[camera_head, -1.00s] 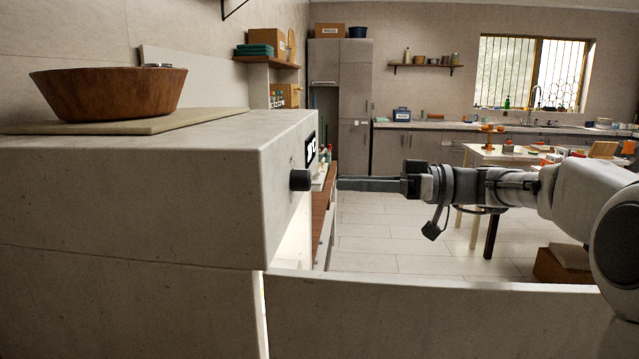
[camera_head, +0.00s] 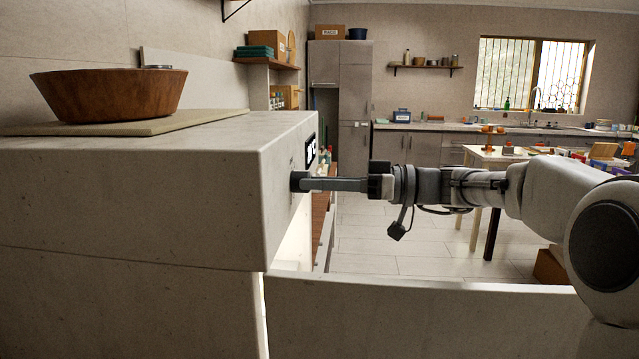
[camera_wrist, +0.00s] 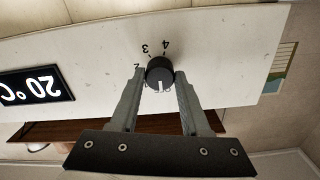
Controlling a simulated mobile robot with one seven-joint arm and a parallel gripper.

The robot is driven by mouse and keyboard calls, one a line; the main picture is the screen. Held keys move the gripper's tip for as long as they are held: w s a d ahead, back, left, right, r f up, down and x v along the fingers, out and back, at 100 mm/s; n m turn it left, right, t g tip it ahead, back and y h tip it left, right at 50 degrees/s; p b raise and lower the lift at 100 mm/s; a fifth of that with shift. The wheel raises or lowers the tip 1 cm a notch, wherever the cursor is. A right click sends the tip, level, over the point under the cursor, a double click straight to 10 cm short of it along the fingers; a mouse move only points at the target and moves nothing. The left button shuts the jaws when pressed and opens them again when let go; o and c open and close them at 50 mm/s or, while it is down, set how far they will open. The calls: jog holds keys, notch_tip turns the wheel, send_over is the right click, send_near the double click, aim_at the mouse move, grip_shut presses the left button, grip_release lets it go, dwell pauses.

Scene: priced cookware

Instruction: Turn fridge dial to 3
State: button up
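The fridge dial (camera_wrist: 160,71) is a black round knob on a pale front panel (camera_wrist: 215,50). Its white mark points down in the wrist view, away from the numbers 2, 3 and 4 printed above and to its left. My gripper (camera_wrist: 158,76) is open, with one finger on each side of the dial. A small gap shows at the left finger; I cannot tell whether the right finger touches. In the head view the dial (camera_head: 296,181) is partly hidden by my gripper (camera_head: 308,184), which reaches it from the right.
A display reading 20°C (camera_wrist: 36,86) sits left of the dial on the same panel. A wooden bowl (camera_head: 108,95) stands on a board on top of the fridge (camera_head: 130,190). A table with several items (camera_head: 490,158) stands behind my arm.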

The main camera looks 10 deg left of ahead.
grip_shut()
jog(key=shift+m, duration=0.4)
jog(key=m+p, duration=2.4)
jog(key=m, duration=0.4)
jog(key=shift+r+m, duration=0.15)
jog(key=shift+m, duration=0.25)
jog(key=shift+p, duration=0.3)
